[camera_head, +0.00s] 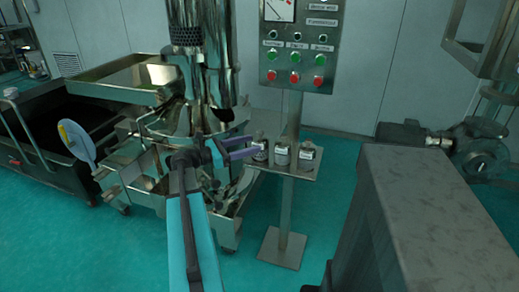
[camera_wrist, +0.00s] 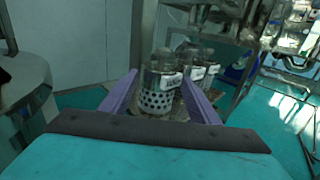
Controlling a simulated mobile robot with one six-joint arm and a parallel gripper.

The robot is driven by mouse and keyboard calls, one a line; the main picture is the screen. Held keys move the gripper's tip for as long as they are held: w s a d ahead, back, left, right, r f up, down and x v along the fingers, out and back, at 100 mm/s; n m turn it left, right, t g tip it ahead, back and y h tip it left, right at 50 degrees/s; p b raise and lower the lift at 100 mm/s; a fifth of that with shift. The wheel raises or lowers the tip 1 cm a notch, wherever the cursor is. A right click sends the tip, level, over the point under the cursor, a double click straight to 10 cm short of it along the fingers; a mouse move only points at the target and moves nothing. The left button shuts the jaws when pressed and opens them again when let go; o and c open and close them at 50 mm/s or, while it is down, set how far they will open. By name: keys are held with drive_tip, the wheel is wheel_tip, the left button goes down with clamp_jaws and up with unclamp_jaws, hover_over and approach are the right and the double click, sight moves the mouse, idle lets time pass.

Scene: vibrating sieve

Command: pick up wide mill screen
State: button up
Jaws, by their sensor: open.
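Three small metal mill screens stand upright in a row on a small metal shelf (camera_head: 318,165). The left screen (camera_head: 260,150) shows in the wrist view as a cylinder with large round holes (camera_wrist: 157,98) and a white label. The middle screen (camera_head: 282,155) and right screen (camera_head: 306,156) stand beyond it and are partly hidden in the wrist view. I cannot read the labels to tell which is the wide one. My gripper (camera_head: 252,146) is open at the left screen, its purple fingers on either side of it. I cannot tell whether they touch it.
A post carries the shelf and, above it, a control panel (camera_head: 298,45) with green and red buttons. The shiny sieve machine (camera_head: 200,75) stands close on the left. A grey block (camera_head: 440,215) stands at the right. Teal floor is open around the post's base.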

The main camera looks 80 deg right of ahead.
sight(260, 141)
drive_tip(key=shift+x, duration=2.6)
drive_tip(key=c, duration=1)
drive_tip(key=shift+o, duration=0.2)
drive_tip(key=shift+r, duration=0.15)
